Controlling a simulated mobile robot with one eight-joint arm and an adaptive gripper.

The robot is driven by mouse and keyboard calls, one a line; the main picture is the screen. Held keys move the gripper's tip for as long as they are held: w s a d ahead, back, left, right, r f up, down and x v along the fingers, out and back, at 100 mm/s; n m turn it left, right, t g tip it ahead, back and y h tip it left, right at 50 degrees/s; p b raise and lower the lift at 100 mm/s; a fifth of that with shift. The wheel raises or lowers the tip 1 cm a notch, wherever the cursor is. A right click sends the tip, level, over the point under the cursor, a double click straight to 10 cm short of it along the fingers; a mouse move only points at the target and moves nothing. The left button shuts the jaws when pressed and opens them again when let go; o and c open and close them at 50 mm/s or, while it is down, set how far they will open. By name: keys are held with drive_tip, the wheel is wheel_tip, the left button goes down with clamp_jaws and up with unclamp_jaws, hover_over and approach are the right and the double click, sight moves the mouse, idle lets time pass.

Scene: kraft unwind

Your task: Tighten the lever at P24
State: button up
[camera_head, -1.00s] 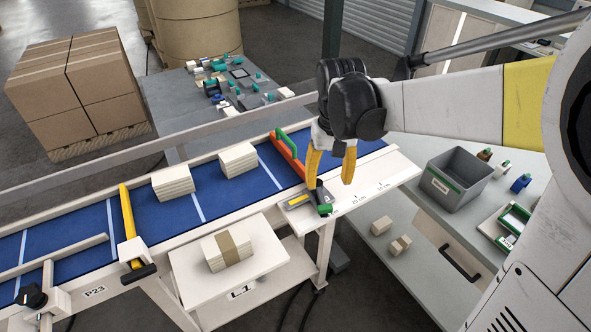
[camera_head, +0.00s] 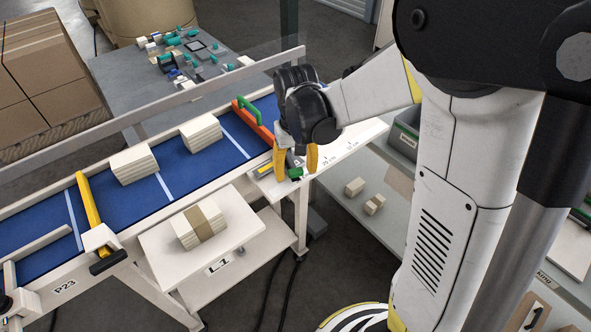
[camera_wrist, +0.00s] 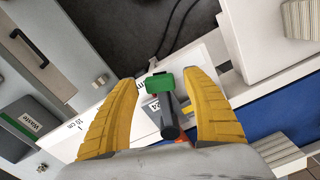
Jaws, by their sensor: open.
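The lever at P24 shows in the wrist view as a dark, round-ended handle (camera_wrist: 169,118) between my fingers. A green block (camera_wrist: 164,82) sits just beyond it, beside a partly covered label. In the head view the green block (camera_head: 295,173) is at the near edge of the conveyor, by the end of the orange guide (camera_head: 256,125); my gripper hides most of the lever there. My gripper (camera_head: 296,168) is open, its yellow fingers pointing down on either side of the lever. In the wrist view my gripper (camera_wrist: 162,78) shows a gap on both sides of the handle.
The P23 yellow bar (camera_head: 90,203) with its black handle crosses the blue belt (camera_head: 112,200) at left. Pale stacks (camera_head: 134,164) lie on the belt, and a banded stack (camera_head: 199,226) on the L1 shelf below. A grey bin (camera_head: 404,139) stands right, partly behind my arm.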

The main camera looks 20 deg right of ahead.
clamp_jaws()
drive_tip(key=shift+a, duration=0.15)
drive_tip(key=m, duration=0.1)
drive_tip(key=a+m, duration=0.2)
drive_tip(key=shift+w+a+m+b, duration=0.25)
drive_tip(key=shift+m+b, duration=0.05)
drive_tip(key=shift+b, duration=0.05)
drive_tip(key=a+m, duration=0.1)
drive_tip(key=w+a+m, duration=0.1)
drive_tip(key=m, duration=0.1)
drive_tip(key=shift+w+a+m, duration=0.2)
drive_tip(key=shift+a+m, duration=0.05)
drive_tip(key=shift+m, duration=0.05)
drive_tip(key=w+a+m, duration=0.1)
drive_tip(key=w+m+b, duration=0.1)
drive_tip(key=m, duration=0.1)
drive_tip(key=shift+a, duration=0.4)
drive_tip(key=shift+w+a+m, duration=0.3)
drive_tip(key=shift+w+m, duration=0.3)
drive_tip(key=shift+m, duration=0.35)
drive_tip(key=shift+w+a+m, duration=0.25)
drive_tip(key=shift+w+m, duration=0.35)
drive_tip(key=shift+m, duration=0.35)
